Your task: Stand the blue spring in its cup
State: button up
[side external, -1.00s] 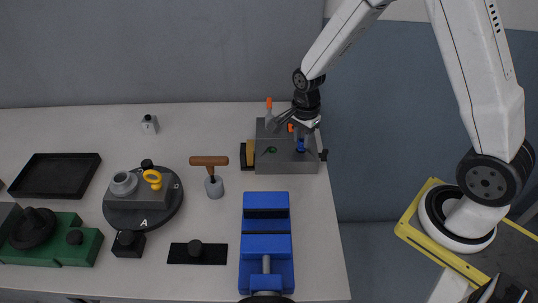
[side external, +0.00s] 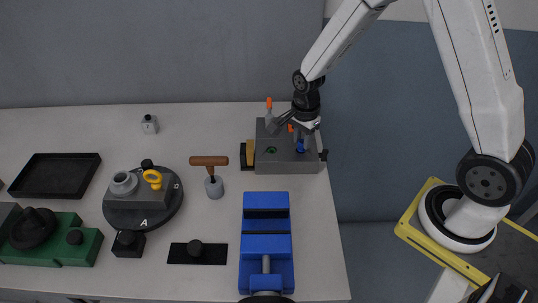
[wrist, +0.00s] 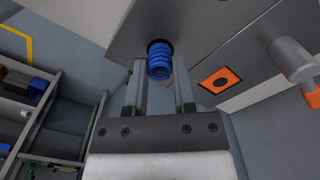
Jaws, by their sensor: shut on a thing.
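The blue spring (wrist: 159,62) stands between my gripper's fingertips in the wrist view, with its far end at a dark round opening in the grey block. In the side view the blue spring (side external: 300,146) shows as a small blue spot on the right part of the grey block (side external: 268,161). My gripper (side external: 301,137) is over that spot, pointing down. In the wrist view my gripper (wrist: 160,75) is shut on the spring. The cup is mostly hidden by the spring, and I cannot tell how deep the spring sits.
A clamp with an orange tip (side external: 269,108) rises behind the block's left part. A blue vise (side external: 265,240) stands in front. A wooden-handled tool (side external: 210,170) and a dark turntable (side external: 170,205) are to the left.

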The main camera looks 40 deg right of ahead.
jog(key=shift+f, duration=0.45)
dwell(0.4)
jog(key=o, duration=0.9)
jog(key=shift+o, duration=0.2)
jog(key=shift+r, duration=3.9)
jog(key=s+a+r+n+t, duration=0.1)
jog(key=s+a+n+t, duration=0.1)
jog(key=s+n, duration=0.8)
jog(key=a+n, duration=0.1)
jog(key=n, duration=0.7)
jog(key=shift+s+a+r+t, duration=0.15)
jog(key=shift+s+a+t, duration=0.05)
jog(key=shift+a+t, duration=0.1)
